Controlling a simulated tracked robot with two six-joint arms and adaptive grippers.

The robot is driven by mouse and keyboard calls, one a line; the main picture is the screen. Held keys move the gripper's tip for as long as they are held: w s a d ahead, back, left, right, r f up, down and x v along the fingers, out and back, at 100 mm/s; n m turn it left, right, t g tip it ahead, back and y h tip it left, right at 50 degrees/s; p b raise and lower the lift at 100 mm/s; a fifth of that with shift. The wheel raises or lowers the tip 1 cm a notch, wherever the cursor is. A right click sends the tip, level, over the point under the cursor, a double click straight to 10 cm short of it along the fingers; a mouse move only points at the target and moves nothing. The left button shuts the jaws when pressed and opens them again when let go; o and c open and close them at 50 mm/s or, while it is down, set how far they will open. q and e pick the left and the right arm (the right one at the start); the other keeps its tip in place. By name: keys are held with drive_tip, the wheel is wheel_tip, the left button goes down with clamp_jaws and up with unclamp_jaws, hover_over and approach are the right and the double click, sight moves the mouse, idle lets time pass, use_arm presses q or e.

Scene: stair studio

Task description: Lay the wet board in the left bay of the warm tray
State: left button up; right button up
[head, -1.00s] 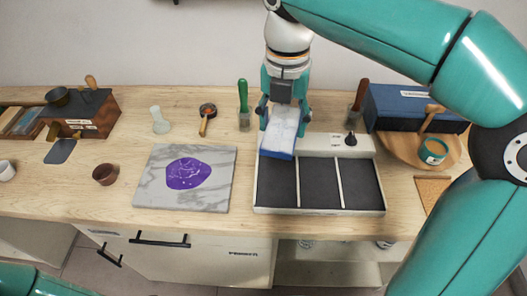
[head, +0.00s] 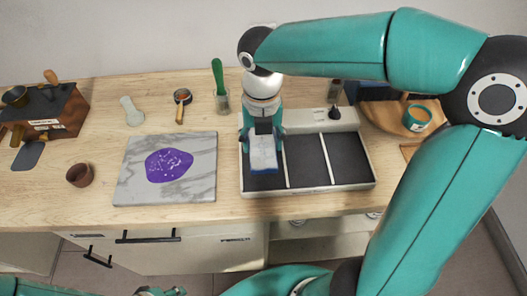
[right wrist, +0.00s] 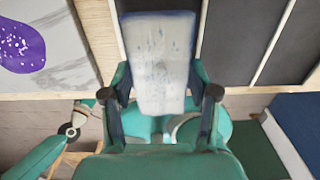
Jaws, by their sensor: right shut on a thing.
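The wet board (head: 263,153) is pale with a blue edge, and droplets show on its face in the right wrist view (right wrist: 160,55). My right gripper (head: 263,142) is shut on it, with a finger at each side in the wrist view (right wrist: 160,95). The board is over the left bay (head: 262,183) of the warm tray (head: 310,189); I cannot tell whether it touches the bay floor. The middle and right bays are dark and empty. Part of my left arm shows at the bottom edge of the head view; its jaws are not clear.
Left of the tray lies a marble slab (head: 205,187) with a purple patch (head: 168,165). A brown cup (head: 80,175) and a glass with a green-handled tool (head: 221,98) stand on the counter. A wooden round with a teal tin (head: 416,117) is at the right.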

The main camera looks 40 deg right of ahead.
sight(263, 155)
drive_tip(key=shift+f, duration=2.25)
drive_tip(key=shift+s+f, duration=0.1)
drive_tip(key=o, duration=1.2)
wheel_tip(263, 155, up, 12)
drive_tip(key=shift+r+p, duration=0.15)
drive_tip(key=shift+p, duration=0.2)
